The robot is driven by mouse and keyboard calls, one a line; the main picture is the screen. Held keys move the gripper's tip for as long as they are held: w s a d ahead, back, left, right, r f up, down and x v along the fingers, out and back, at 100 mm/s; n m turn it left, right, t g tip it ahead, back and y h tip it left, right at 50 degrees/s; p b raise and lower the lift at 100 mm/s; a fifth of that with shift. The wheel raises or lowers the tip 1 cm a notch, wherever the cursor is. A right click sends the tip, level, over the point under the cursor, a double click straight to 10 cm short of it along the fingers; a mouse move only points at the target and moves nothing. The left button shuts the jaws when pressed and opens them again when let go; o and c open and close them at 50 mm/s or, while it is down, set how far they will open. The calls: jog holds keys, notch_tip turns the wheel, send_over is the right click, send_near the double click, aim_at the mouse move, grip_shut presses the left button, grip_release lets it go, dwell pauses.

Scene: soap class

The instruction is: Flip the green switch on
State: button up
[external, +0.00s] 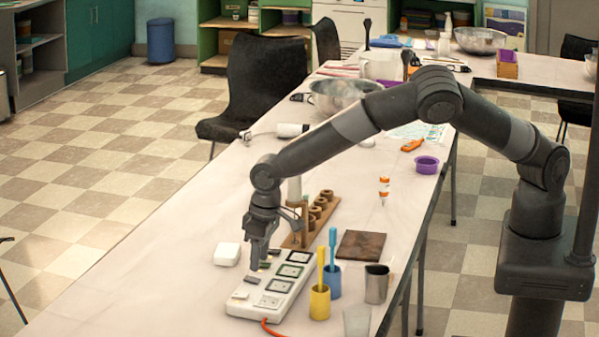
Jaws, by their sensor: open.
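A white power strip (262,309) lies at an angle on the near part of the table. It has a row of square sockets and a row of small switches along its left edge. A dark greenish switch (265,266) shows close to my fingertips; its colour and tilt are too small to tell surely. My gripper (256,262) points down over the strip's left edge, among the switches. It is open, with a narrow gap, and holds nothing visible. I cannot tell whether a fingertip touches a switch. My fingers partly hide the switches there.
A yellow cup (319,303) and a blue cup (333,283), each with a brush-like tool, stand right of the strip. A metal cup (376,285) and a brown board (362,245) are further right. A white block (227,254) lies left. A wooden rack (313,218) stands behind.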

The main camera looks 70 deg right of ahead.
aim_at(265, 265)
notch_tip(265, 265, up, 11)
jog(key=s, duration=0.1)
jog(key=shift+s+f, duration=0.2)
dwell(0.4)
